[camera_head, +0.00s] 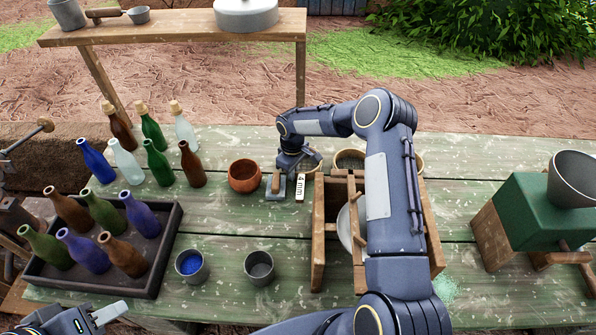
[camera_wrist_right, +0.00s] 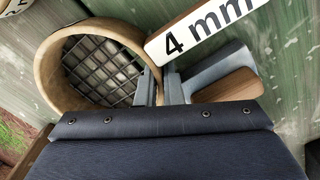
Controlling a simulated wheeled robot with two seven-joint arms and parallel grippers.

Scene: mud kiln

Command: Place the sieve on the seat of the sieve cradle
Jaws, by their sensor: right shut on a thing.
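The sieve (camera_wrist_right: 45,68) is a round wooden ring with a wire mesh. In the head view the sieve (camera_head: 318,164) is partly hidden by my right gripper (camera_head: 289,176). In the right wrist view my right gripper (camera_wrist_right: 163,88) is shut on the near part of its rim. A "4 mm" label (camera_head: 300,187) is beside the sieve. The wooden sieve cradle (camera_head: 318,240) stands to the right and nearer, partly hidden by my right arm; a pale bowl (camera_head: 345,228) shows inside its frame. My left gripper (camera_head: 108,313) is at the lower left, its opening unclear.
Further round sieves (camera_head: 350,159) stand behind the cradle. A grey tool with a wooden handle (camera_head: 275,185) and a brown pot (camera_head: 243,175) lie left of the sieve. Two cups (camera_head: 260,267), a bottle crate (camera_head: 150,285) and a green mill (camera_head: 525,220) stand on the table.

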